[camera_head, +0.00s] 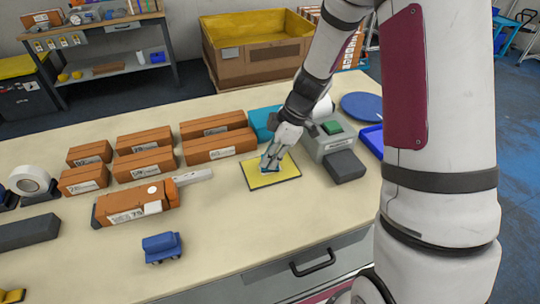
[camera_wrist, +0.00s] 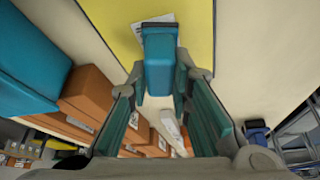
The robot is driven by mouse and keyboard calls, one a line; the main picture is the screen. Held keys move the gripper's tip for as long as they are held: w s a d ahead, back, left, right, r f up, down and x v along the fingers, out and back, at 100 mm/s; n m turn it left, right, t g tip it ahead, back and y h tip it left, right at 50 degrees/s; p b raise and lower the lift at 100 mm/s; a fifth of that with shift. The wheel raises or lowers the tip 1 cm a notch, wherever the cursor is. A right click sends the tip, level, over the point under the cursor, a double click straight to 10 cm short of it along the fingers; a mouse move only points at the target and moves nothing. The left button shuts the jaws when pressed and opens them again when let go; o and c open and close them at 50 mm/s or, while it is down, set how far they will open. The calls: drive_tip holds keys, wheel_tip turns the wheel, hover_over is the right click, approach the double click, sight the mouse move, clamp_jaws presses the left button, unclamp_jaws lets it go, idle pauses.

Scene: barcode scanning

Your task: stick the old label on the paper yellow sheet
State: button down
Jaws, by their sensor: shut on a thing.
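The yellow paper sheet (camera_head: 286,173) lies flat on the table near its middle right; it also shows in the wrist view (camera_wrist: 200,25). My gripper (camera_head: 269,165) points down over the left part of the sheet. In the wrist view my gripper (camera_wrist: 160,80) is shut on a small blue block (camera_wrist: 158,50). A white printed piece, apparently the old label (camera_wrist: 141,30), shows at the far end of the block, over the sheet. The block covers most of it. I cannot tell whether the label touches the sheet.
Several brown boxes (camera_head: 145,162) stand left of the sheet. A grey device with a green top (camera_head: 332,128) and a dark block (camera_head: 345,166) stand on its right. A blue toy-like piece (camera_head: 162,246) lies in front.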

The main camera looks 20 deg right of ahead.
drive_tip(key=shift+r+p, duration=1.6)
drive_tip(key=shift+r, duration=1.9)
